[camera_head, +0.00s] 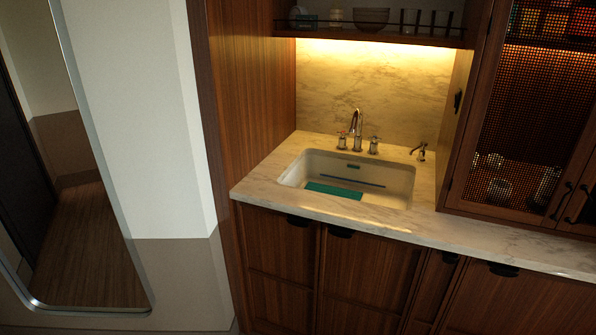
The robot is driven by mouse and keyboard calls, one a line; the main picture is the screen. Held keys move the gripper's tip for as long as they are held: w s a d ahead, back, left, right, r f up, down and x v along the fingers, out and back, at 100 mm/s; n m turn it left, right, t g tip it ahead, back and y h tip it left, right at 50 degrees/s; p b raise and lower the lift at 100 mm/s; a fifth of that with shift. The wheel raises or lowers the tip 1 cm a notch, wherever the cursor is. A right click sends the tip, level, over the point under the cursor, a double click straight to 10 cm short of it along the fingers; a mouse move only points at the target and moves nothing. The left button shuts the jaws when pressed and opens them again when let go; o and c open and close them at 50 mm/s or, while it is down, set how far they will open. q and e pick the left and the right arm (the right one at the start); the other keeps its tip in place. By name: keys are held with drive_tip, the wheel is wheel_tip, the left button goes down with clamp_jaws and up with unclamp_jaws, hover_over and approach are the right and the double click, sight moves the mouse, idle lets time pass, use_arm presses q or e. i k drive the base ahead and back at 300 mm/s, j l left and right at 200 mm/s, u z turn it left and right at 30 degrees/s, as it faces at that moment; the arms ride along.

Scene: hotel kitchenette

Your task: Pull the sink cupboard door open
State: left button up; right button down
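The sink (350,178) is set in a marble counter (262,190). Below it are two wooden cupboard doors side by side, the left door (279,260) and the right door (368,275). Both look closed. Each has a small dark pull at its top edge under the counter, the left pull (298,221) and the right pull (340,232). The two pulls sit close together near the seam between the doors. Neither of my grippers is in view.
More cupboard fronts (520,300) with dark pulls run to the right. A glass-fronted cabinet (520,130) stands on the counter at right. A shelf (370,38) with bowls and glasses hangs above. A mirror (75,180) is on the left wall.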

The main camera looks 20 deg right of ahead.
sight(368, 281)
drive_tip(key=z, duration=1.05)
